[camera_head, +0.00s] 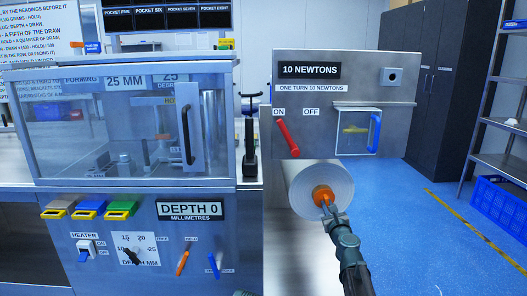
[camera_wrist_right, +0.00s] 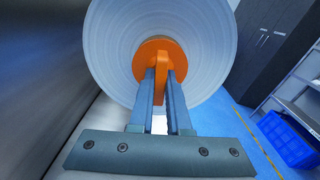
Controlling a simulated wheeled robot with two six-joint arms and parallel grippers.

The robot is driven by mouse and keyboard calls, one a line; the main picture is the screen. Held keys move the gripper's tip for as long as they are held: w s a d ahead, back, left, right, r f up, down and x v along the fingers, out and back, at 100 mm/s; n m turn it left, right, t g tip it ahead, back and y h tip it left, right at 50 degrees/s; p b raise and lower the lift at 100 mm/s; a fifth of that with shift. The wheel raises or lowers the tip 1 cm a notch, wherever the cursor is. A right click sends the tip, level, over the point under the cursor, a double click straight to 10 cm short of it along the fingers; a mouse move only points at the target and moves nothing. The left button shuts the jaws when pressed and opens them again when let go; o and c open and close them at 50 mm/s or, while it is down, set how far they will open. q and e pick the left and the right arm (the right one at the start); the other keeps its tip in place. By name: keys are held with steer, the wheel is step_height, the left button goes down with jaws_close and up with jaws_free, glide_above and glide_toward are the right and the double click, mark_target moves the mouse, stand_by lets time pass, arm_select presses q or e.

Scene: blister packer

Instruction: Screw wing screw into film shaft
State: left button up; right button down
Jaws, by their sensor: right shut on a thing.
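The orange wing screw (camera_head: 322,194) sits at the centre of the white film roll (camera_head: 342,183) in the head view. It also shows in the right wrist view (camera_wrist_right: 161,51), in front of the film roll (camera_wrist_right: 105,42). My right gripper (camera_head: 328,208) is shut on the wing of the screw; its two fingers (camera_wrist_right: 163,76) lie on either side of the wing. The film shaft is hidden behind the screw and roll, so I cannot tell how far the screw is in.
Above the roll is a grey panel reading 10 newtons (camera_head: 346,70), with a red lever (camera_head: 287,138) and a clear guard with a blue handle (camera_head: 374,134). The machine cabinet (camera_head: 120,125) stands left. Blue floor (camera_head: 440,230) is open at right, with a blue crate (camera_head: 498,204) by the shelf.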

steer(key=shift+w+m, duration=0.15)
steer(key=shift+m, duration=1.25)
steer(key=shift+m, duration=1.2)
steer(key=m, duration=0.3)
steer(key=shift+d+m, duration=0.1)
steer(key=shift+m, duration=0.2)
steer(key=c, duration=0.8)
jaws_free()
steer(key=s, duration=0.9)
steer(key=shift+s, duration=0.15)
